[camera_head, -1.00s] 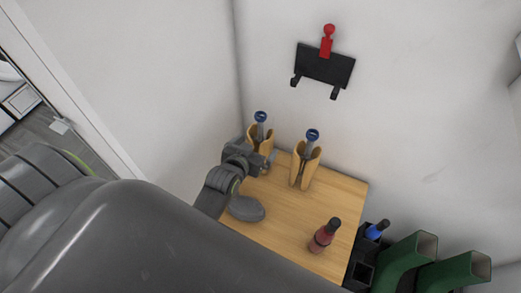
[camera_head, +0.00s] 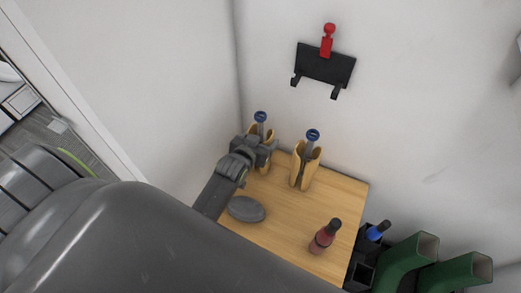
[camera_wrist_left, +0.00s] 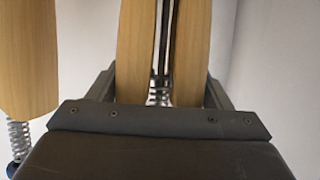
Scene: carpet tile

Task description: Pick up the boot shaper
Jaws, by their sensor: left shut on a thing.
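Two wooden boot shapers with blue knobs stand upright at the back of a wooden tabletop (camera_head: 285,221). My left gripper (camera_head: 266,151) is shut on the left boot shaper (camera_head: 260,118) and hides much of its body in the head view. In the left wrist view the held shaper (camera_wrist_left: 136,45) sits between the fingers (camera_wrist_left: 160,88), its split halves and spring showing. The other boot shaper (camera_head: 304,168) stands apart to the right. It also shows at the left edge of the left wrist view (camera_wrist_left: 27,60). I cannot tell whether the held shaper touches the table.
A grey oval object (camera_head: 246,209) lies near the table's front left. A dark red bottle (camera_head: 325,236) stands at the right. Beyond are a black holder with a blue-labelled bottle (camera_head: 376,231) and green boot-like tubes (camera_head: 412,256). A black wall rack (camera_head: 324,66) hangs above.

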